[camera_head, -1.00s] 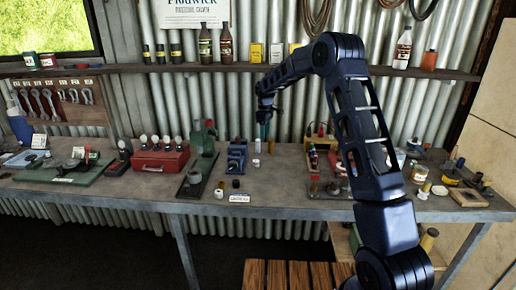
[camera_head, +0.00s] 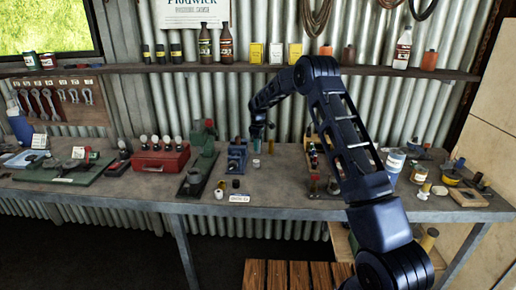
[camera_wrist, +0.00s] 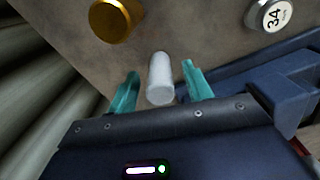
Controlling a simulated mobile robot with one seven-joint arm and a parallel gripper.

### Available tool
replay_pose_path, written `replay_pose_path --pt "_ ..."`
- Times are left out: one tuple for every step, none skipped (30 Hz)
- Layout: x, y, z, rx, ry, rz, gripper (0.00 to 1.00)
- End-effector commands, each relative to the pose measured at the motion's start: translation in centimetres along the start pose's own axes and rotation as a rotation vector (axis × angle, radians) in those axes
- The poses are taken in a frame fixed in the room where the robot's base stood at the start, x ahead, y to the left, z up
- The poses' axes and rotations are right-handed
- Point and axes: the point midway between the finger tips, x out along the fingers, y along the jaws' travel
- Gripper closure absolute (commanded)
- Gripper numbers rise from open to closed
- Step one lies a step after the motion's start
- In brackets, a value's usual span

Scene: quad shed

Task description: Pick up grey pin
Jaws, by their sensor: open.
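The grey pin (camera_wrist: 160,80) is a pale, rounded cylinder in the middle of the wrist view. It shows between the two teal fingers of my gripper (camera_wrist: 158,92), with a visible gap on each side, so the fingers do not appear to touch it. In the head view my gripper (camera_head: 257,144) is low over the back of the workbench, just right of a blue vise-like tool (camera_head: 237,157). I cannot clearly pick out the grey pin there beside the fingers.
In the wrist view a gold cylinder (camera_wrist: 116,20) stands beyond the left finger, and a round piece marked 34 (camera_wrist: 269,14) lies at upper right. A blue body (camera_wrist: 285,88) is close on the right. The workbench (camera_head: 290,205) has bare room at its front.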

Motion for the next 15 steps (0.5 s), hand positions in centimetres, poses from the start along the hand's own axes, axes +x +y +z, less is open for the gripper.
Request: replay_pose_path --pt "0.7 0.0 0.0 0.000 -0.001 -0.001 0.50" --pt "1.1 0.0 0.0 0.000 -0.001 -0.001 0.50" --pt "1.4 0.0 0.0 0.000 -0.001 -0.001 0.50" --pt "1.6 0.0 0.0 0.000 0.000 -0.001 0.50" --pt "1.8 0.0 0.0 0.000 0.000 0.000 0.50" --pt "1.8 0.0 0.0 0.000 0.000 0.000 0.50" --pt "1.8 0.0 0.0 0.000 0.000 0.000 0.50" --pt "1.8 0.0 0.0 0.000 0.000 0.000 0.50" --pt "1.8 0.0 0.0 0.000 0.000 0.000 0.50" --pt "1.8 0.0 0.0 0.000 0.000 0.000 0.50" --pt "1.8 0.0 0.0 0.000 0.000 0.000 0.50" --pt "1.8 0.0 0.0 0.000 0.000 0.000 0.56" --pt "1.8 0.0 0.0 0.000 0.000 0.000 0.62" --pt "1.8 0.0 0.0 0.000 0.000 0.000 0.68" --pt "1.8 0.0 0.0 0.000 0.000 0.000 0.76"
